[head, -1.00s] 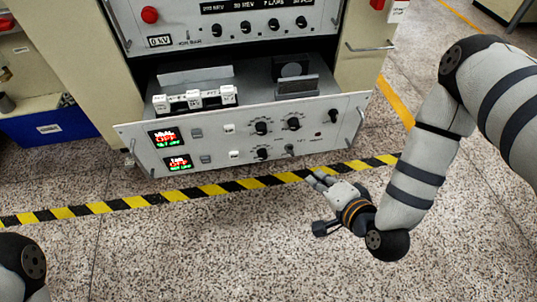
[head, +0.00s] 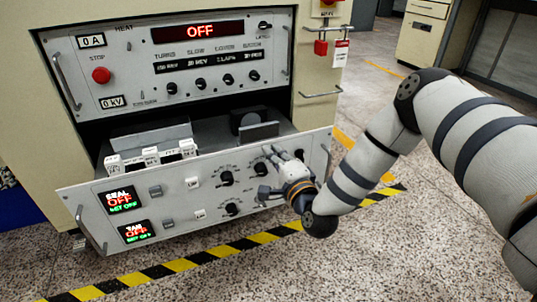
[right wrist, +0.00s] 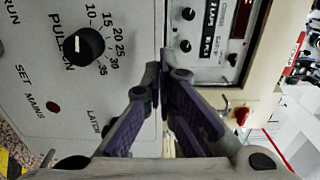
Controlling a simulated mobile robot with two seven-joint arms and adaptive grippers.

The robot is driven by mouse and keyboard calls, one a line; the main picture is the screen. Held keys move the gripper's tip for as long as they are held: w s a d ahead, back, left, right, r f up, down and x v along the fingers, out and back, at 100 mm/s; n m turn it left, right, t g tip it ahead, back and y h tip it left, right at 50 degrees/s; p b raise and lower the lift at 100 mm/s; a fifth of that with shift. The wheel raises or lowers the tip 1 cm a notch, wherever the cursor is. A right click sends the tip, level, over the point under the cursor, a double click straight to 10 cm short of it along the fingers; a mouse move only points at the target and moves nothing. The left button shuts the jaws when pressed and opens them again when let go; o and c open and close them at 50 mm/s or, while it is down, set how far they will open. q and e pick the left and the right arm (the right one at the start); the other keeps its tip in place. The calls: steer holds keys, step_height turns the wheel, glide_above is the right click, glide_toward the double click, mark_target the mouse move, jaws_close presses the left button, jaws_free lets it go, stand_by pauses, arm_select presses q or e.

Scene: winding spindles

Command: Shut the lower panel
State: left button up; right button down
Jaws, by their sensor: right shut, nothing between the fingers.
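The lower panel (head: 102,204) is the front of a drawer that stands pulled out of the cabinet, tilted in the head view. It carries two lit displays, knobs and a handle at each end. Its face also fills the left of the right wrist view (right wrist: 40,90). My right gripper (head: 276,154) is at the right part of the panel, by its upper edge, with its fingers shut and empty. The fingertips (right wrist: 157,72) also show in the right wrist view; whether they touch the panel I cannot tell. My left gripper is not in view.
The upper panel (head: 130,65) with a red STOP button sits flush in the cabinet (head: 20,60) above the open drawer. A red lockout tag (head: 321,47) and a bar handle (head: 322,93) are on the cabinet's right. Striped floor tape (head: 190,262) runs in front; the floor is clear.

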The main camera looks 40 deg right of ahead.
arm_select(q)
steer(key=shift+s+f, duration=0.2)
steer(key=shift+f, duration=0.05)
arm_select(e)
steer(key=shift+x, duration=0.95)
